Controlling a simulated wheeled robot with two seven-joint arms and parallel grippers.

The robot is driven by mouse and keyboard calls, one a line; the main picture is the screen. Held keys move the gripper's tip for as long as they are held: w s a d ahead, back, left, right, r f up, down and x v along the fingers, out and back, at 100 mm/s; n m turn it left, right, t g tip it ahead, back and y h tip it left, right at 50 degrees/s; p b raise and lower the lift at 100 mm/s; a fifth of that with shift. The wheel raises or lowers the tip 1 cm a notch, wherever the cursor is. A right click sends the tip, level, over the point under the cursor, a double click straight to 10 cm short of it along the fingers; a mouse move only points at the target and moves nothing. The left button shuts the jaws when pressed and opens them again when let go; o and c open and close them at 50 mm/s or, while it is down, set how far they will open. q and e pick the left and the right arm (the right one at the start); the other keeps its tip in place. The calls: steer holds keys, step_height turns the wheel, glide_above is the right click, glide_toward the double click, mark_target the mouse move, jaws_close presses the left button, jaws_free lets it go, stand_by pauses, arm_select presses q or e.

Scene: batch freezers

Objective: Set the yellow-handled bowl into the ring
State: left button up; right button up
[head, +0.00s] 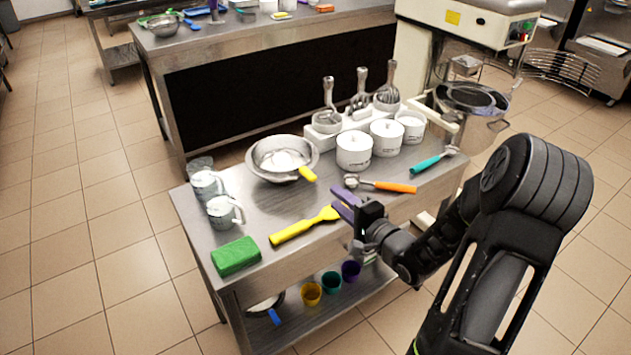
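The yellow-handled bowl (264,165) is a wide metal bowl standing upright on the steel table, left of the white tubs. Its yellow handle (308,174) points toward the lower right. A round metal ring with a dark inside (472,97) sits at the machine on the right, past the table's right end; I take it for the ring, though its details are small. My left gripper is out of view.
The lower shelf holds coloured cups (331,281).

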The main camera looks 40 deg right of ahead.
mark_target(314, 181)
steer(key=w+b, duration=0.1)
steer(key=w, duration=0.3)
steer(key=w+f+b, duration=0.1)
steer(key=w, duration=0.4)
steer(key=w+b, duration=0.2)
steer(key=w, duration=0.2)
steer(key=shift+w+d+f, duration=0.1)
steer(key=shift+w+f, duration=0.15)
steer(key=shift+f, duration=0.1)
steer(key=shift+c, duration=0.4)
jaws_close()
steer(key=shift+f, duration=0.15)
stand_by(0.5)
steer(key=shift+c, duration=1.6)
jaws_free()
steer(key=shift+s, duration=0.1)
jaws_close()
